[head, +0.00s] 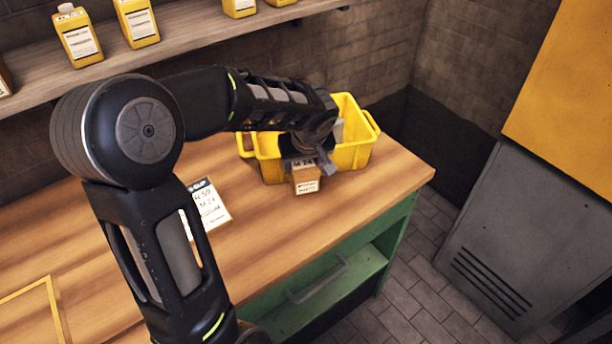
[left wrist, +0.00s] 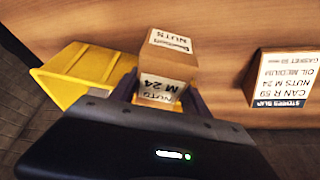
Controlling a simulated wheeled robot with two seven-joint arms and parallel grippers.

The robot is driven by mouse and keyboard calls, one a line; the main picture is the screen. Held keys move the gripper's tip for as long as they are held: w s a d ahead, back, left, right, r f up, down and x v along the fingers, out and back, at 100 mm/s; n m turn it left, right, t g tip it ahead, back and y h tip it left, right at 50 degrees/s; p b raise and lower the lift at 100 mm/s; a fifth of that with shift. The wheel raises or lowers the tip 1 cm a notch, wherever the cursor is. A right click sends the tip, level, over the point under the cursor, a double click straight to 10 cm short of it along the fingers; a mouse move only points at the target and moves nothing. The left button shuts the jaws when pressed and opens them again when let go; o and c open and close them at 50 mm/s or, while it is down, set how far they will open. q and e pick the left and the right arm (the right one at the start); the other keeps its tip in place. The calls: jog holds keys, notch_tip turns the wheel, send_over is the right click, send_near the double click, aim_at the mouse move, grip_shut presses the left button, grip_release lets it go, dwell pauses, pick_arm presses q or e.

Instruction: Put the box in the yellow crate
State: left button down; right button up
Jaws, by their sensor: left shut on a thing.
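The box (head: 306,180) is a small brown carton with white labels, one reading "M 24". My left gripper (head: 308,164) is shut on it, in front of the yellow crate (head: 352,157) near the right end of the bench. In the left wrist view the box (left wrist: 168,62) stands out between the fingers (left wrist: 158,98), with "NUTS" on its labels. The yellow crate (left wrist: 82,72) lies just left of it there, apart from the box. In the head view my arm hides part of the crate. My right gripper is not in view.
A white printed slip (head: 208,204) lies on the wooden bench top (head: 262,232) left of the crate; it also shows in the left wrist view (left wrist: 285,78). A shelf (head: 188,42) with yellow bottles (head: 78,38) runs above the bench. A grey cabinet (head: 530,235) stands at right.

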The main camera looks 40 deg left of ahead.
pick_arm(q)
jog(key=shift+f, duration=0.9)
jog(key=shift+f, duration=1.9)
jog(key=shift+f+b, duration=0.35)
jog(key=shift+b, duration=0.15)
jog(key=c, duration=1)
grip_release()
jog(key=shift+f, duration=0.1)
jog(key=shift+o, duration=1)
